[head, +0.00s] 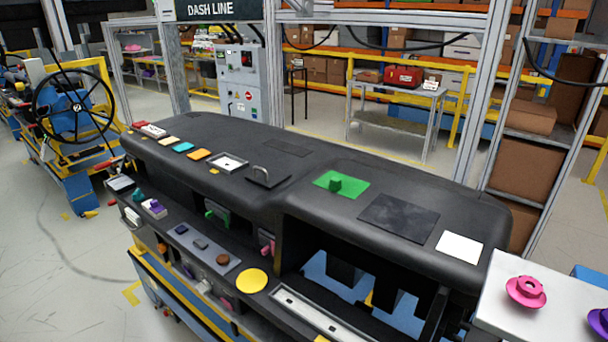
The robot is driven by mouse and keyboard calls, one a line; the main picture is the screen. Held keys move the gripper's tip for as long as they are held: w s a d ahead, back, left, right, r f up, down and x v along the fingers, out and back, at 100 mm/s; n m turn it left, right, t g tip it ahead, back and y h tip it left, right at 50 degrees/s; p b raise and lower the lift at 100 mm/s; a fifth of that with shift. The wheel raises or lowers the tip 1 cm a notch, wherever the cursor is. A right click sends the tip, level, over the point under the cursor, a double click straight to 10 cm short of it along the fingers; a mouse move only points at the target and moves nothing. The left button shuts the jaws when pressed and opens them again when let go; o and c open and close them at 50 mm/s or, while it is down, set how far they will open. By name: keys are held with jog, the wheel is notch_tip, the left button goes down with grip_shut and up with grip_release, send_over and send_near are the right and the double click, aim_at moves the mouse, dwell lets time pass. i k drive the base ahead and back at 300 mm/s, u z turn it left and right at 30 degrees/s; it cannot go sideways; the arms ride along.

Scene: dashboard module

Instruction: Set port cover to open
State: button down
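The black dashboard module (235,133) runs across the middle of the head view. I cannot tell for certain which part is the port cover. A dark plate with a raised loop handle (268,176) lies on the dashboard top. To its left is a white-framed panel (229,163), and to its right a green plate with a green knob (340,184). A flat dark panel (399,217) and a white square (460,247) lie farther right. No open lid is clear in this view. My gripper is not in view.
A lower shelf along the dashboard front holds small coloured parts, a yellow disc (252,281) and a long white-edged tray (325,318). A pale surface at the lower right carries a pink knob (526,290). Grey posts stand behind the dashboard. Open floor (60,270) lies at left.

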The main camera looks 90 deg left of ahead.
aim_at(157, 208)
jog(key=z, duration=0.05)
jog(key=k, duration=1.7)
jog(key=u, duration=2.15)
